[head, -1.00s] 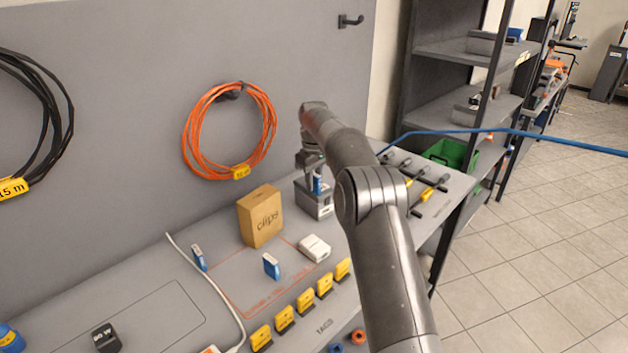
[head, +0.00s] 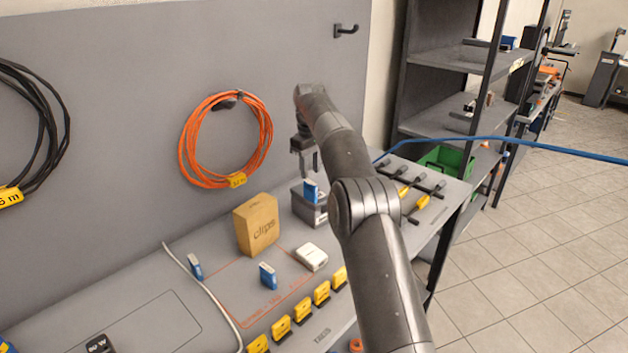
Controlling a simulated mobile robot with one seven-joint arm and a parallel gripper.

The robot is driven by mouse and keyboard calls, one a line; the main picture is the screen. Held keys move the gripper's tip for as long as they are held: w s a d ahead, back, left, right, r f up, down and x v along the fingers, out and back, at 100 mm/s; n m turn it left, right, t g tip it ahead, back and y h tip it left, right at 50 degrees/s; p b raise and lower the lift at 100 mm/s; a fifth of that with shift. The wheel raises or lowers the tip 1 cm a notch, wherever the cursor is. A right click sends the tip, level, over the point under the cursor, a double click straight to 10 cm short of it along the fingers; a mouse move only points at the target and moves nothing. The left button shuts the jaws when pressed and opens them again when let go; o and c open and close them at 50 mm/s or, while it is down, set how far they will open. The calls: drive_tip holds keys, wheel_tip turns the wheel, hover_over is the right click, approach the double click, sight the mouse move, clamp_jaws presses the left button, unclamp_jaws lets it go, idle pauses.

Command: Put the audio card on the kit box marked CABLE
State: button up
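A blue card with a white label (head: 310,191) stands upright on a grey kit box (head: 306,210) against the back panel; the box's marking is too small to read. My gripper (head: 304,173) is above the card, pointing down, its fingers apart and empty. Two similar blue cards stand on the bench, one (head: 268,276) inside the orange outline and one (head: 195,266) farther left. I cannot read which is the audio card. My arm partly covers the box's right side.
A brown clips box (head: 256,225) stands left of the kit box, and a white block (head: 311,257) lies in front. Several yellow tags (head: 302,308) line the front edge. A white cable (head: 205,287) crosses the bench. Tools (head: 415,190) lie at right.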

drive_tip(key=shift+s+d+r, duration=0.1)
drive_tip(key=shift+s+r, duration=0.05)
drive_tip(key=shift+r, duration=0.45)
drive_tip(key=s+d+r+m+t, duration=0.15)
drive_tip(key=s+d+r, duration=0.25)
drive_tip(key=s+r, duration=0.45)
drive_tip(key=s+d+r+m+t, duration=0.1)
drive_tip(key=s+d+r+m, duration=0.4)
drive_tip(key=s, duration=0.7)
drive_tip(key=s+d+f+t, duration=0.1)
drive_tip(key=s+f, duration=0.2)
drive_tip(key=s, duration=0.6)
drive_tip(key=s+d+f+m+t, duration=0.1)
drive_tip(key=s+f, duration=0.3)
drive_tip(key=s, duration=0.6)
drive_tip(key=s+d+f+m+t, duration=0.1)
drive_tip(key=s+d+f, duration=0.2)
drive_tip(key=s, duration=0.7)
drive_tip(key=shift+s+f, duration=0.2)
drive_tip(key=shift+f, duration=0.15)
